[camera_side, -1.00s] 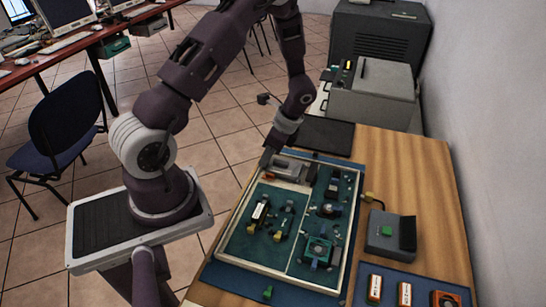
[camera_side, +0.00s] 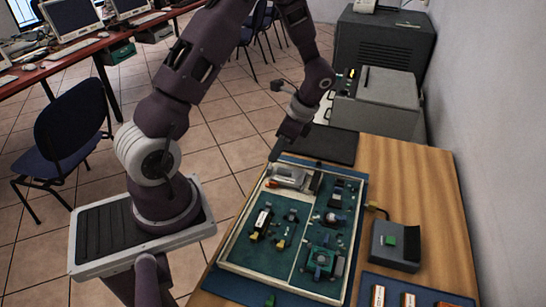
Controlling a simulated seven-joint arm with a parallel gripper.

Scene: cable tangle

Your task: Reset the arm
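My gripper (camera_side: 277,153) hangs from my arm at the far left corner of the work tray, above or beside its far edge. Its fingers are small and dark here, and I cannot tell whether they are open or shut. No object shows clearly in it. The tray (camera_side: 222,262) has a pale frame and a green floor, split by a pale divider. A light grey part (camera_side: 290,177) lies at its far end, close below my gripper. Several small parts lie in both sections, among them a white-and-dark part (camera_side: 262,219) and a green square part (camera_side: 320,260).
A grey box with a green button (camera_side: 395,247) stands right of the tray on the wooden table (camera_side: 425,190). Orange-and-white pieces (camera_side: 378,296) lie on a blue mat at the front right. A dark flat panel (camera_side: 330,145) lies at the far edge. Grey machines (camera_side: 378,100) stand behind.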

